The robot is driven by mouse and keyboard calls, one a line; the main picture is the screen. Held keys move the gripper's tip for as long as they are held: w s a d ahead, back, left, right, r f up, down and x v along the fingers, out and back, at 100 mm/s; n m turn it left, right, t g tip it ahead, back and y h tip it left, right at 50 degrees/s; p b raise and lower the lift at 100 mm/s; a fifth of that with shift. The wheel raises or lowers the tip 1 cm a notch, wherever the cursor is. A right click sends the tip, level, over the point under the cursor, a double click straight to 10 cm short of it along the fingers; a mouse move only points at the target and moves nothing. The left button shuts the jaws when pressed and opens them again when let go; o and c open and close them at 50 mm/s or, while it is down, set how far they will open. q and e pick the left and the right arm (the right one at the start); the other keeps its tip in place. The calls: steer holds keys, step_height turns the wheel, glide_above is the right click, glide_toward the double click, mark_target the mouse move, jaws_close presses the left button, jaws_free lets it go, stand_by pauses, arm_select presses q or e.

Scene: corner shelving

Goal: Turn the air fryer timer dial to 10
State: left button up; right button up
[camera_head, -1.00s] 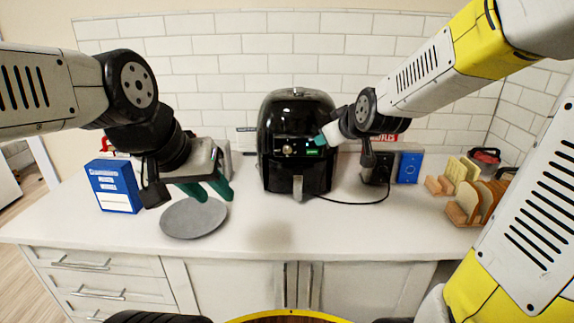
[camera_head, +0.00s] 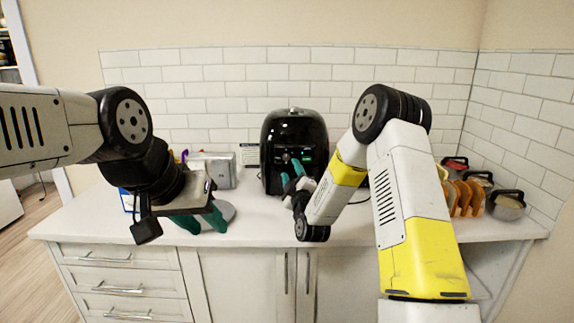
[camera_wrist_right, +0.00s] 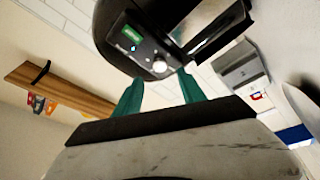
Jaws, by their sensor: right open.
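The black air fryer (camera_head: 294,130) stands on the counter against the tiled wall. Its front has a small green display (camera_head: 306,158). My right gripper (camera_head: 291,172) is in front of the fryer's panel. In the wrist view its teal fingers (camera_wrist_right: 160,77) are apart, with the dial between and just beyond the tips. Contact cannot be told, and the dial's markings are too small to read. My left gripper (camera_head: 201,221) is open and empty above the counter's left part.
A grey toaster (camera_head: 214,168) stands left of the fryer. Bread slices in a rack (camera_head: 464,198) and lidded jars (camera_head: 508,205) are at the right. The counter's front middle is clear.

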mark_target(286, 158)
steer(key=x, duration=0.6)
steer(key=shift+w, duration=0.1)
steer(key=shift+c, duration=0.5)
jaws_close()
